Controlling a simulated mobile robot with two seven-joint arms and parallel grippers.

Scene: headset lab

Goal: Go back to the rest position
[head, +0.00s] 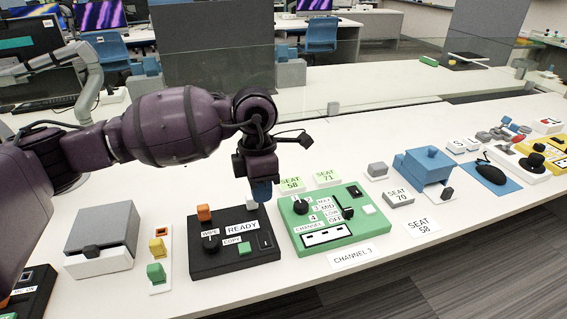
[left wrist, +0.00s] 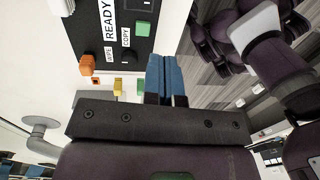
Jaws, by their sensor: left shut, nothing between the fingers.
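My left gripper (head: 262,192) hangs over the table (head: 330,277), between the black box and the green box, with its blue fingers pointing down. In the left wrist view its blue fingers (left wrist: 166,80) are together with nothing between them. The black box (head: 236,243) with the labels READY, WIPE and COPY lies just below and left of it. It also shows in the left wrist view (left wrist: 118,62). The green box (head: 326,218) with the CHANNEL label is just right of the gripper. My right gripper is not seen.
A grey box (head: 103,229) and a white strip (head: 161,288) with yellow and green pieces stand at left.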

